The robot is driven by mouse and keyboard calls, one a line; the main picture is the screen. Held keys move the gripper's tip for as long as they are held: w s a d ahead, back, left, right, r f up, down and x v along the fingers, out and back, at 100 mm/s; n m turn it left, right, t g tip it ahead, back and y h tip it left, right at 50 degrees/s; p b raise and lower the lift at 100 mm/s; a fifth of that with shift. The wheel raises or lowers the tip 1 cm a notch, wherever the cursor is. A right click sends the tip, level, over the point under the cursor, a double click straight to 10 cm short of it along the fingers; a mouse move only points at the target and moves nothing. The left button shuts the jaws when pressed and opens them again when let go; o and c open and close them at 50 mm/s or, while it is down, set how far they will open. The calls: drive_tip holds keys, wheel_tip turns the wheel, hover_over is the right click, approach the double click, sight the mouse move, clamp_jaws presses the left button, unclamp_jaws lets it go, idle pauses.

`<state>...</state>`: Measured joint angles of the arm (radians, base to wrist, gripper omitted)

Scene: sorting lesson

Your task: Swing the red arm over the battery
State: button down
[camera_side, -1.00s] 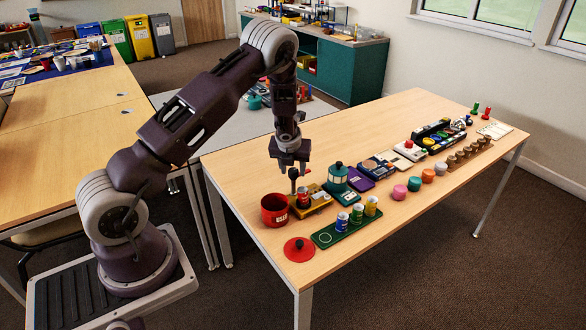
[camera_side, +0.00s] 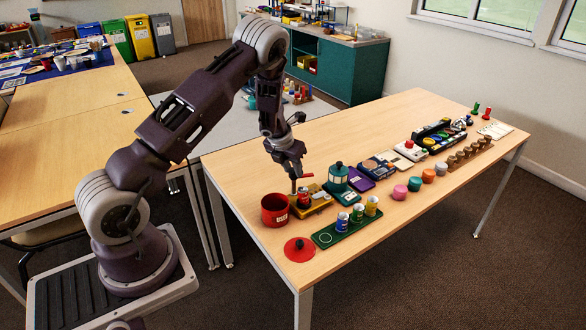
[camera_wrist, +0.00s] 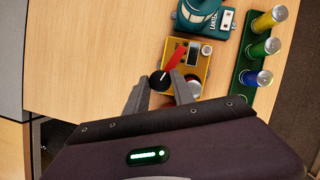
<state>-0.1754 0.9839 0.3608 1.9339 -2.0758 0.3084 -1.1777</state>
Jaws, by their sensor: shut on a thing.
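The yellow tester base (camera_side: 321,205) stands near the table's front left end. The red arm (camera_wrist: 175,57) extends from a black knob (camera_wrist: 159,80) on it, toward the teal lantern. In the side view the red arm (camera_side: 306,176) points right from the post. The battery (camera_side: 303,197), red with a light top, stands upright on the base; it is partly hidden by a finger in the wrist view (camera_wrist: 194,86). The red arm's tip is off to one side of it. My gripper (camera_wrist: 160,84) is shut on the black knob at the arm's pivot; it also shows in the side view (camera_side: 295,178).
A red pot (camera_side: 275,210) stands close left of the base, with a red lid (camera_side: 298,249) in front. A green tray (camera_side: 333,239) with several small cans lies in front. The teal lantern (camera_side: 338,178) is close right. Table behind the row is clear.

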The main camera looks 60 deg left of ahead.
drive_tip(key=m+h, duration=0.1)
drive_tip(key=m, duration=0.3)
drive_tip(key=m+h, duration=0.1)
drive_tip(key=m, duration=0.1)
drive_tip(key=shift+a+m+t+h, duration=0.25)
drive_tip(key=shift+m+t+h, duration=0.05)
drive_tip(key=m+h, duration=0.1)
drive_tip(key=m, duration=0.2)
drive_tip(key=shift+w+m+g+h, duration=0.1)
drive_tip(key=shift+m+g+h, duration=0.55)
drive_tip(key=shift+m, duration=1.45)
drive_tip(key=c, duration=1.1)
unclamp_jaws()
drive_tip(key=shift+a+r, duration=0.1)
drive_tip(key=v, duration=0.7)
